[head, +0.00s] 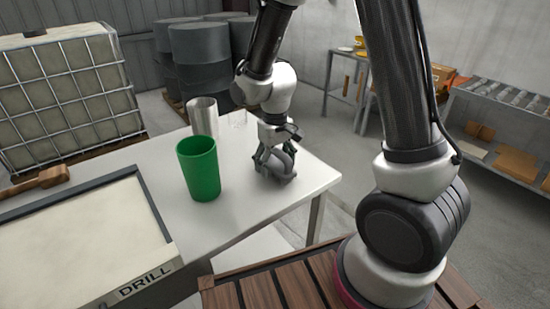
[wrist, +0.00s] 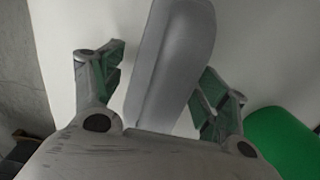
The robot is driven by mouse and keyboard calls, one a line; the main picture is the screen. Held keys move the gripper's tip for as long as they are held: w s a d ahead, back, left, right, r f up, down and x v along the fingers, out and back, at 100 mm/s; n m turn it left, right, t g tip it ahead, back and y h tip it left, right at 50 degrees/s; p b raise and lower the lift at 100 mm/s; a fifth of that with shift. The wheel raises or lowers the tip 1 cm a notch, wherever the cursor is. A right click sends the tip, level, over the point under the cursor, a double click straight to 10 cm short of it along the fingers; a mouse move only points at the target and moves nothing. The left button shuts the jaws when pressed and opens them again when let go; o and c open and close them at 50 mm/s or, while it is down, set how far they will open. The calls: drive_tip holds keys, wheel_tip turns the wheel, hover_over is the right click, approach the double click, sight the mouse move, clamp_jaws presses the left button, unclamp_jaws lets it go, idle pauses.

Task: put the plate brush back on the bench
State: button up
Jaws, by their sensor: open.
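The grey plate brush (head: 279,172) appears to rest on the white bench (head: 235,212) near its right end, under my gripper (head: 272,155). Its lower part is partly covered by the fingers in the head view. In the wrist view the brush's smooth grey body (wrist: 172,60) lies lengthwise between the two fingers of my gripper (wrist: 162,68). The fingers are open, with a gap visible on both sides of the brush. No bristles can be made out.
A green cup (head: 198,168) stands close left of my gripper; its green also shows in the wrist view (wrist: 282,142). A framed tray marked DRILL (head: 150,283) and a wooden tool (head: 38,184) are left.

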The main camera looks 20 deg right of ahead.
wheel_tip(320, 180, up, 12)
drive_tip(key=shift+r, duration=0.1)
drive_tip(key=s+d+r+m+t, duration=0.1)
drive_tip(key=s+d+r+t, duration=0.1)
drive_tip(key=s+d+r, duration=0.3)
drive_tip(key=s+d+r+m+t, duration=0.2)
drive_tip(key=s+d+r, duration=0.4)
drive_tip(key=s+d, duration=0.3)
drive_tip(key=s, duration=0.4)
drive_tip(key=shift+s+d+r+m, duration=0.2)
drive_tip(key=shift+s+d+m, duration=0.1)
drive_tip(key=shift+d, duration=0.05)
